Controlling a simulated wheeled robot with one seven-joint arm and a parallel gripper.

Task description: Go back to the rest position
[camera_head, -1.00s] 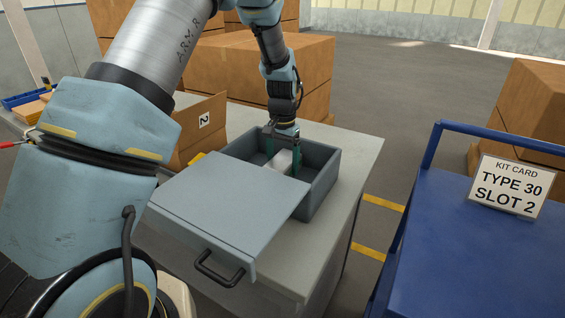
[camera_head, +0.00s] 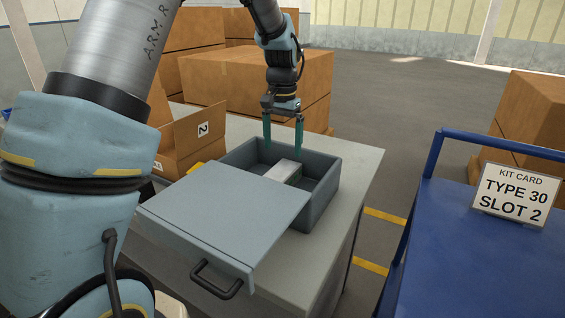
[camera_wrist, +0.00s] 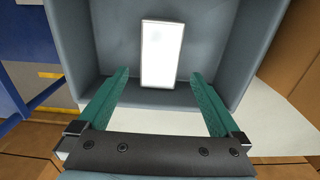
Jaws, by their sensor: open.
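My gripper (camera_head: 283,134) is open and empty, its two green fingers pointing down above the back part of a grey box (camera_head: 322,187). In the wrist view my gripper (camera_wrist: 160,100) shows its fingers spread apart with nothing between the tips. A white block (camera_head: 282,171) lies inside the box, below and apart from the fingers. The white block also shows in the wrist view (camera_wrist: 162,53), lying on the box floor. A flat grey lid (camera_head: 225,210) with a black handle (camera_head: 217,282) covers the front part of the box, hiding its inside there.
The box stands on a grey table (camera_head: 350,180). A cardboard bin marked 2 (camera_head: 190,145) is close on its left. A blue cart (camera_head: 470,270) with a kit card reading TYPE 30 SLOT 2 (camera_head: 514,196) stands to the right. Large cartons (camera_head: 240,75) are stacked behind the table.

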